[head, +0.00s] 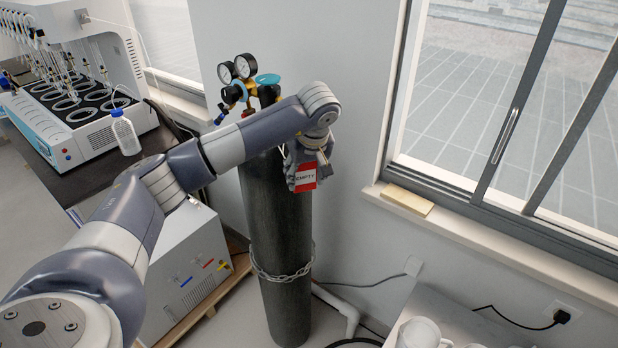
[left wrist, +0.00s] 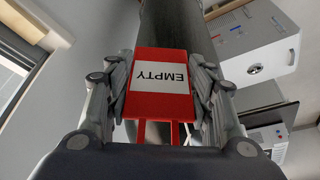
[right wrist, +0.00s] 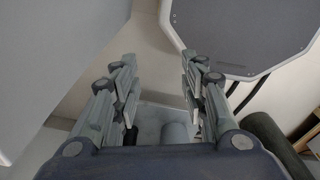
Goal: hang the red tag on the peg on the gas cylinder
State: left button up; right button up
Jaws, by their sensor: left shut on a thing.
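The red tag (head: 306,184) has a white panel reading EMPTY. My left gripper (head: 309,160) is shut on it, in front of the upper right part of the dark gas cylinder (head: 277,245). In the left wrist view the tag (left wrist: 159,101) sits between the fingers (left wrist: 163,92), its text upside down. The cylinder (left wrist: 178,22) is behind the tag there; I cannot tell whether they touch. I cannot make out the peg; my arm and the tag cover part of the cylinder. My right gripper (right wrist: 158,72) is open and empty in the right wrist view, and outside the head view.
A regulator with gauges (head: 237,70) tops the cylinder, and a chain (head: 283,274) circles its lower part. A distiller (head: 75,85) and bottle (head: 125,132) stand on the bench at left. A grey box (head: 185,270) stands left of the cylinder. A window sill (head: 480,235) is at right.

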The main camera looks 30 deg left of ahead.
pick_arm(q)
jog(key=a, duration=0.1)
jog(key=w+a, duration=0.1)
jog(key=a, duration=0.1)
jog(key=shift+w+a+f+b, duration=0.2)
jog(key=shift+f+b, duration=0.1)
jog(key=shift+b, duration=0.1)
jog(key=shift+s+a+f, duration=0.1)
jog(key=shift+f, duration=0.05)
dwell(0.7)
jog(key=o, duration=0.8)
jog(key=shift+c, duration=0.2)
jog(key=shift+o, duration=1)
jog(key=shift+a, duration=0.1)
jog(key=shift+w+a, duration=0.1)
jog(key=shift+w, duration=0.15)
